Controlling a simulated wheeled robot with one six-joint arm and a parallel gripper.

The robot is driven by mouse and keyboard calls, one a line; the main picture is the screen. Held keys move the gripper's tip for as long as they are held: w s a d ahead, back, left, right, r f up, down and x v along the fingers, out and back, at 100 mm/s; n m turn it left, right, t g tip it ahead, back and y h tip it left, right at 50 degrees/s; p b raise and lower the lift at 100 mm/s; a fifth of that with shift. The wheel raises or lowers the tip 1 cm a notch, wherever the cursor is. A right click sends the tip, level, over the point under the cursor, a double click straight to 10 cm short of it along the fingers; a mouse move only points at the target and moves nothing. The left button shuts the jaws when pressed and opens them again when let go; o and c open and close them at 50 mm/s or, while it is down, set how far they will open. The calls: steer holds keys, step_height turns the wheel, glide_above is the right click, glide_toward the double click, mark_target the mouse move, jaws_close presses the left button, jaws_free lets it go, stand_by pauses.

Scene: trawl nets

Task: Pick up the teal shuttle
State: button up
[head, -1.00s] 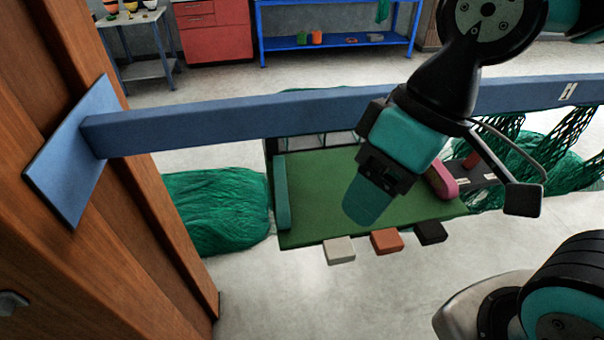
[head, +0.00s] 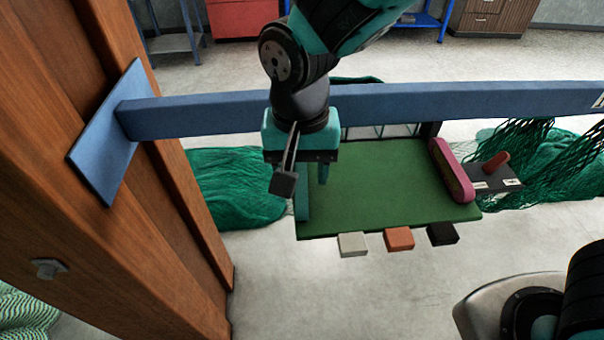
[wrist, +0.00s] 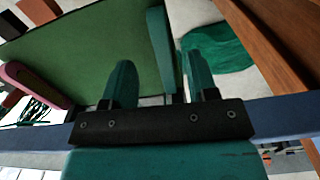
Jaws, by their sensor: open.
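The teal shuttle (head: 302,208) lies along the left edge of the green board (head: 390,185). In the head view my gripper and its camera hide its upper part. In the wrist view the shuttle (wrist: 158,45) is a long teal bar running away from me, lined up with the gap between my fingers and nearer the right finger. My gripper (head: 312,172) is open and empty, pointing down over the board's left side. The wrist view shows both teal fingers (wrist: 161,82) spread apart. I cannot tell how high they are above the shuttle.
A pink shuttle (head: 452,170) lies on the board's right edge. White, orange and black blocks (head: 399,239) line the near edge. Green netting (head: 235,190) lies at left.

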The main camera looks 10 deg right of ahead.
mark_target(301, 199)
steer(key=shift+f+p, duration=1.3)
steer(key=shift+f, duration=2.7)
jaws_close()
